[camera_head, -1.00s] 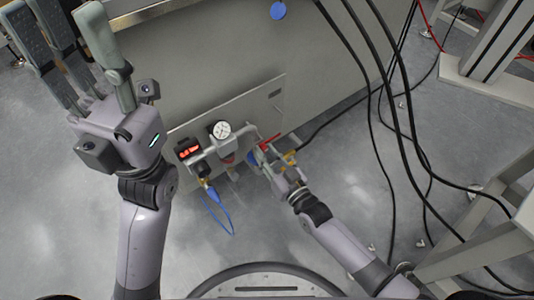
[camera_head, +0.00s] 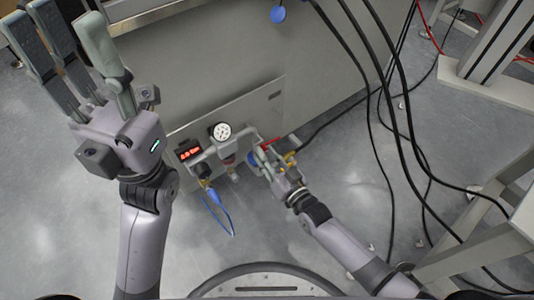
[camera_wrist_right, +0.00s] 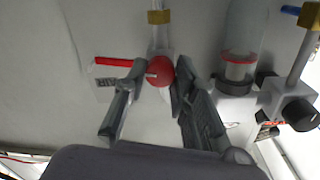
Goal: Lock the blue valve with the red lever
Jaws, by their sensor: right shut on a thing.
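The red lever (camera_head: 270,142) shows on the valve assembly at the front of the grey cabinet. In the right wrist view, its red bar (camera_wrist_right: 113,61) points left beside a round red hub (camera_wrist_right: 160,69). The blue valve (camera_head: 253,161) is partly hidden by my right gripper (camera_head: 266,154). In the right wrist view, the fingers of my right gripper (camera_wrist_right: 157,76) are on either side of the red hub, closed on it. The left finger covers part of the lever. My left gripper (camera_head: 62,20) is raised at the upper left, its fingers spread and empty.
A round gauge (camera_head: 221,131) and a display with red digits (camera_head: 189,151) sit left of the valve. A blue tube (camera_head: 219,212) hangs below them. Black cables (camera_head: 384,125) run down the right side. A grey frame (camera_head: 490,205) stands at the right.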

